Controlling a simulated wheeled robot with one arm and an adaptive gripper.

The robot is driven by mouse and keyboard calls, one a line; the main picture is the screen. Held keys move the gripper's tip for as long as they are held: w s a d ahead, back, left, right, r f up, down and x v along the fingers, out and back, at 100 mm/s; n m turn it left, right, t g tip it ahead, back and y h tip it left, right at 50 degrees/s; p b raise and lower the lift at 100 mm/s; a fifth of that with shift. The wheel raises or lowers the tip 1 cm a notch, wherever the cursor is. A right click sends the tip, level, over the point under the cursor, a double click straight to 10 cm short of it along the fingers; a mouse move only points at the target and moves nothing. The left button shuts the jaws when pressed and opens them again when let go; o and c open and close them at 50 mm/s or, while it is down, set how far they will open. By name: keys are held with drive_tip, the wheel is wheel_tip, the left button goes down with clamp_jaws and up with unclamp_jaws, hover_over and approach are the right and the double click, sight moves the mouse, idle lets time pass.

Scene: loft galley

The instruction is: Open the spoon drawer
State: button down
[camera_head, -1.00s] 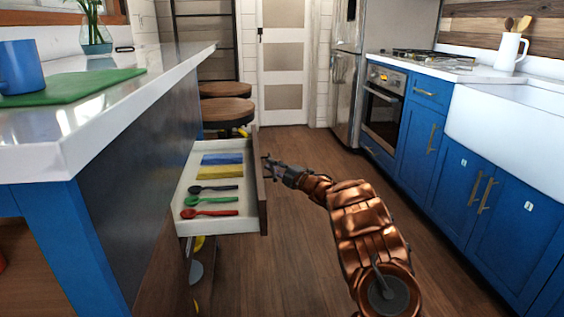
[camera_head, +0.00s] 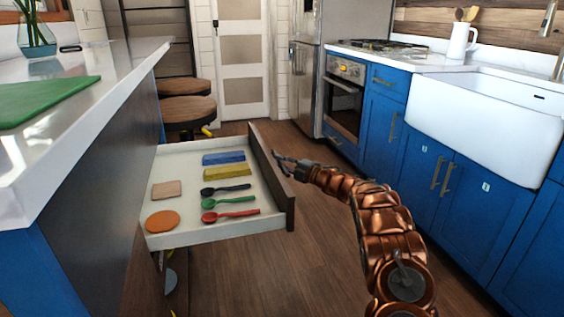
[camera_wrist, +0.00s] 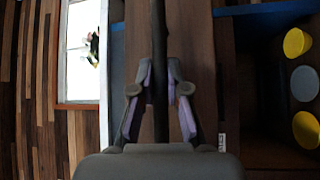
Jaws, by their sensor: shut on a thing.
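The spoon drawer (camera_head: 262,230) is pulled well out of the island's side. Inside lie a black spoon (camera_head: 226,189), a green spoon (camera_head: 229,202) and a red spoon (camera_head: 230,215). My gripper (camera_head: 283,161) is at the outer side of the drawer's dark wooden front (camera_head: 273,180). In the wrist view my gripper (camera_wrist: 160,90) is shut on the dark handle bar (camera_wrist: 159,50), which runs between its fingers. In the head view the handle is hard to make out at the fingertips.
The drawer also holds a blue block (camera_head: 223,157), a yellow block (camera_head: 227,172), a tan piece (camera_head: 166,189) and an orange disc (camera_head: 162,221). Stools (camera_head: 188,110) stand beyond it. The wooden floor (camera_head: 290,265) between island and blue cabinets (camera_head: 450,190) is clear.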

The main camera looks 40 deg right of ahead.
drive_tip(key=shift+f, duration=0.1)
drive_tip(key=c, duration=1.2)
unclamp_jaws()
drive_tip(key=shift+o, duration=0.2)
drive_tip(key=v, duration=1.2)
drive_tip(key=shift+w, duration=0.1)
